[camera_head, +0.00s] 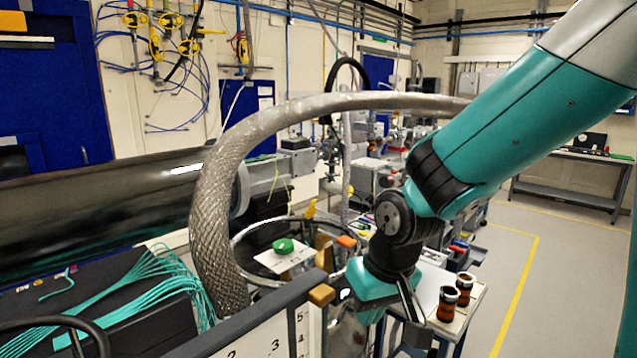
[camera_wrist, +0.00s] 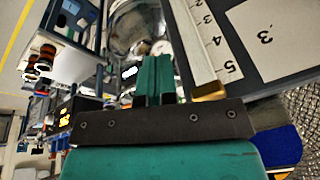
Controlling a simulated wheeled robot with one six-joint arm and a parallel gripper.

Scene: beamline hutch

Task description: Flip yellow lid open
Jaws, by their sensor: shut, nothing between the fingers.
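A small golden-yellow block (camera_head: 321,294), which may be the yellow lid, sits at the top corner of a panel with printed numbers. It also shows in the wrist view (camera_wrist: 209,92), beside the strip of numbers. Whether it is hinged or what it covers I cannot tell. A brighter yellow piece (camera_head: 310,208) stands upright farther back, near the round vessel. My gripper (camera_wrist: 154,75) has its teal fingers together and empty. In the wrist view it is left of the golden-yellow block, apart from it in the picture. In the head view its fingertips are not clear.
A thick braided hose (camera_head: 215,215) arches across the area. A green round piece (camera_head: 283,246) lies on a white plate by the vessel rim. Two brown jars (camera_head: 465,284) stand on a small table at right. Teal cables (camera_head: 165,275) lie at left. Floor at right is open.

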